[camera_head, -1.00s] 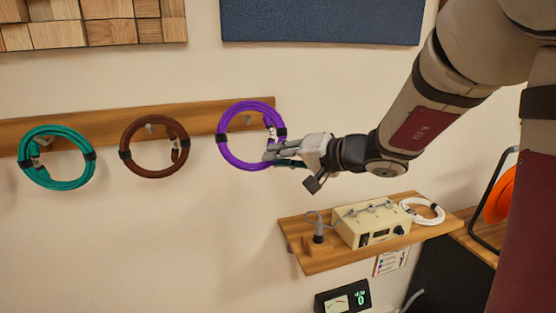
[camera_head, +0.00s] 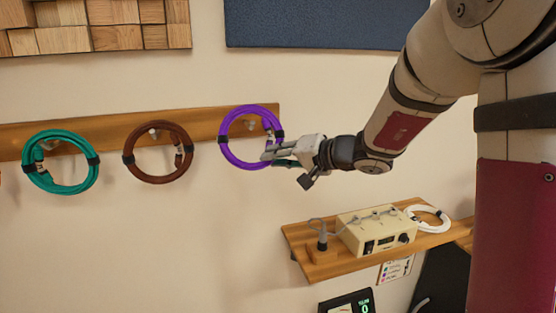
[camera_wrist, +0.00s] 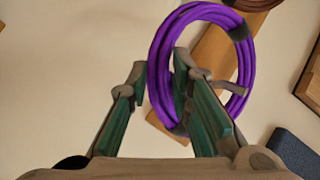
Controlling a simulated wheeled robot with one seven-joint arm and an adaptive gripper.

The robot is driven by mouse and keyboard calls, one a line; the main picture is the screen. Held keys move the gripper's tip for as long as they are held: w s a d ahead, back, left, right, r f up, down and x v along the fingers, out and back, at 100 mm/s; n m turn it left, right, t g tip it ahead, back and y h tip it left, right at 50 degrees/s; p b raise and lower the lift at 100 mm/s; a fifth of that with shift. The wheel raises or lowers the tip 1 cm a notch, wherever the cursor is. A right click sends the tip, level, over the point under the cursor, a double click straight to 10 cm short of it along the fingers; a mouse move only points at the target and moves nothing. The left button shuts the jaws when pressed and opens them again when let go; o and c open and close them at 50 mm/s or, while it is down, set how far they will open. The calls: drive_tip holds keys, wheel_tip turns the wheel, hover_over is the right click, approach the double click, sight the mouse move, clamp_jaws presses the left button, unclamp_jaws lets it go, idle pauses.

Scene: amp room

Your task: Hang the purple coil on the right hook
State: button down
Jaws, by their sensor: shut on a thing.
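The purple coil (camera_head: 223,146) is a ring with black straps, held upright in front of the right end of the wooden hook board. It fills the upper middle of the wrist view (camera_wrist: 160,70). My gripper (camera_head: 268,155) is shut on the coil's lower right side; in the wrist view its green-padded fingers (camera_wrist: 160,78) stand on either side of the coil. The right hook (camera_head: 251,125) shows through the ring's opening in the head view. A grey peg-like piece (camera_wrist: 221,86) lies by the coil's right side in the wrist view. I cannot tell whether the ring is around the hook.
A brown coil (camera_head: 128,160) and a teal coil (camera_head: 27,165) hang to the left on the board (camera_head: 205,128). Below, a small shelf (camera_head: 320,268) carries a cream device (camera_head: 375,235) and a white coil (camera_head: 443,215). A blue panel (camera_head: 320,25) is above.

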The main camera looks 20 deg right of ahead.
drive_tip(key=shift+w+f+b, duration=0.3)
drive_tip(key=shift+f+b, duration=0.2)
drive_tip(key=shift+b, duration=0.15)
drive_tip(key=shift+w+f+b, duration=0.3)
drive_tip(key=shift+f+b, duration=0.2)
drive_tip(key=shift+b, duration=0.1)
drive_tip(key=c, duration=1.4)
unclamp_jaws()
drive_tip(key=shift+f, duration=0.1)
drive_tip(key=shift+o, duration=0.2)
